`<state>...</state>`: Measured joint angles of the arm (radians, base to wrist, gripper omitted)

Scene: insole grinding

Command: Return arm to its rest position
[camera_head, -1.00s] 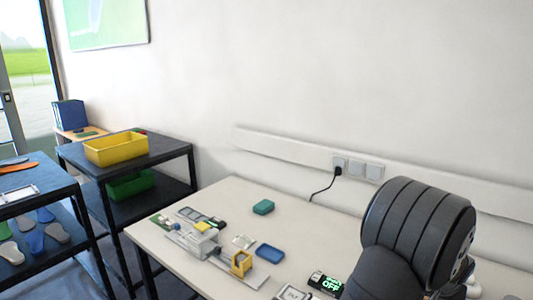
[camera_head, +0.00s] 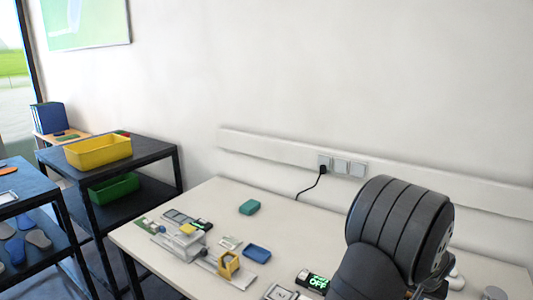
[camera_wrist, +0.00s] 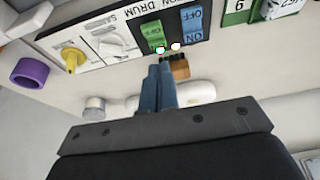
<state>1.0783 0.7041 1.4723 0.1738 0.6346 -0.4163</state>
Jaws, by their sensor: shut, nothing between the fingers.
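My gripper (camera_wrist: 160,75) shows in the wrist view with its two blue-grey fingers pressed together and nothing between them. It points toward a panel with a green switch (camera_wrist: 152,33) and a blue switch (camera_wrist: 192,22), marked ON and OFF. In the head view my dark arm fills the lower right, and the gripper is out of that picture.
A black rack with a yellow bin (camera_head: 99,152) stands left. A purple ring (camera_wrist: 29,73) shows in the wrist view.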

